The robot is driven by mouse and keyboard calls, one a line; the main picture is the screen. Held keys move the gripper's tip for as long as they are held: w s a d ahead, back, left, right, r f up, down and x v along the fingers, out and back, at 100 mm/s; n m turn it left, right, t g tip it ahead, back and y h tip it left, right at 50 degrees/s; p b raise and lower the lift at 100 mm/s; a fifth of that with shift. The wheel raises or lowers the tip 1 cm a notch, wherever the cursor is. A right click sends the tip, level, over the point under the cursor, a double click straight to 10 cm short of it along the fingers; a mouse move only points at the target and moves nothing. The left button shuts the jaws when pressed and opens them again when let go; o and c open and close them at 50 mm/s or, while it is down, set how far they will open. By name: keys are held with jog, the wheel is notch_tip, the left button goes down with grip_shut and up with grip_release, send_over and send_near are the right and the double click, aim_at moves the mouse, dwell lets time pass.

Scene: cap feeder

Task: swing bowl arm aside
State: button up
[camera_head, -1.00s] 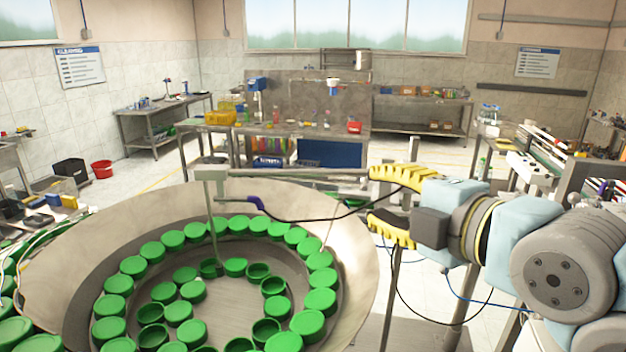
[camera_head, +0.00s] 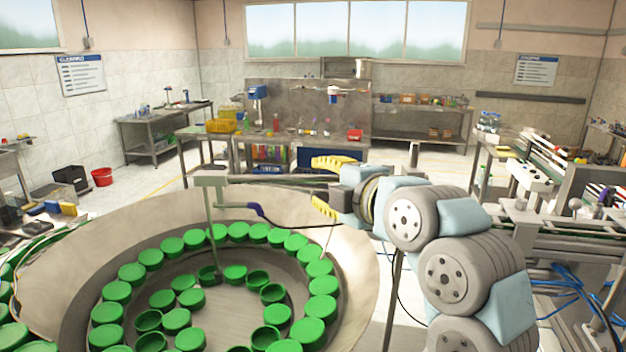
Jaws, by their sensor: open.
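The bowl arm (camera_head: 211,181) is a grey metal bar with a post reaching down into the bowl feeder (camera_head: 345,245). Its horizontal bar runs to the right, toward my gripper. A purple-blue handle (camera_head: 255,209) sticks out near its left end, with a dark cable trailing right. My gripper (camera_head: 318,185) has yellow ribbed fingers, spread apart and pointing left, right of the handle. The bar lies at the height of the gap between the fingers; I cannot tell whether it touches them. The bar's right end is hidden near the gripper.
Green caps (camera_head: 323,285) lie in the bowl in rings. An upright metal post (camera_head: 395,295) stands below my arm. A conveyor (camera_head: 530,165) is at the right.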

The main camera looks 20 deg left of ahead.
aim_at(315, 180)
jog(key=shift+x, duration=1.6)
grip_shut()
